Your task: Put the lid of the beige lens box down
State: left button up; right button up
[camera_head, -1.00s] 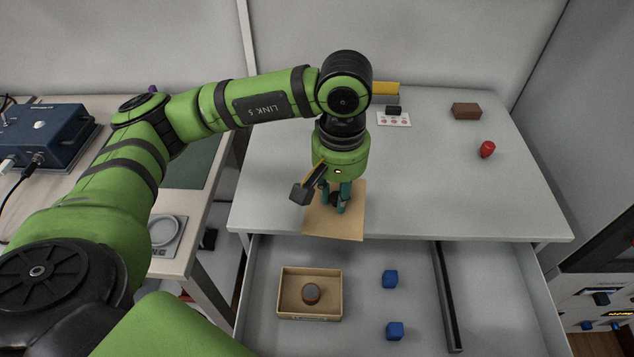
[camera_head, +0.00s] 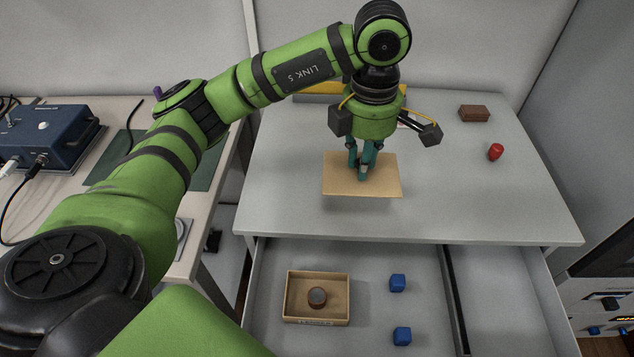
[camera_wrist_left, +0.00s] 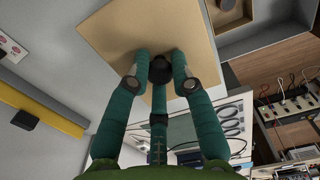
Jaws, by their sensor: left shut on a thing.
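The lid (camera_head: 340,175) is a flat beige board above the grey table top, near its front edge. My left gripper (camera_head: 362,172) comes down on the lid from above and is shut on its dark knob. In the left wrist view the fingers (camera_wrist_left: 160,75) close around the round dark knob, with the beige lid (camera_wrist_left: 115,35) beyond them. A shadow shows below the lid's front edge, but I cannot tell whether it touches the table. The open beige lens box (camera_head: 290,297) stands in the open drawer with a round dark lens (camera_head: 317,297) inside. My right gripper is not in view.
A brown block (camera_head: 474,113) and a red object (camera_head: 495,152) are on the table's right. Table around the lid is clear.

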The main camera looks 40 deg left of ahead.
pick_arm(q)
send_over(316, 194)
notch_tip(316, 194, down, 5)
jog(key=shift+d+r+p, duration=0.1)
jog(key=shift+r+p, duration=0.05)
jog(key=shift+p, duration=0.15)
jog(key=shift+f, duration=0.2)
notch_tip(316, 194, down, 4)
jog(key=shift+r, duration=0.1)
jog(key=shift+f, duration=0.2)
jog(key=o, duration=0.9)
jog(key=shift+o, duration=0.2)
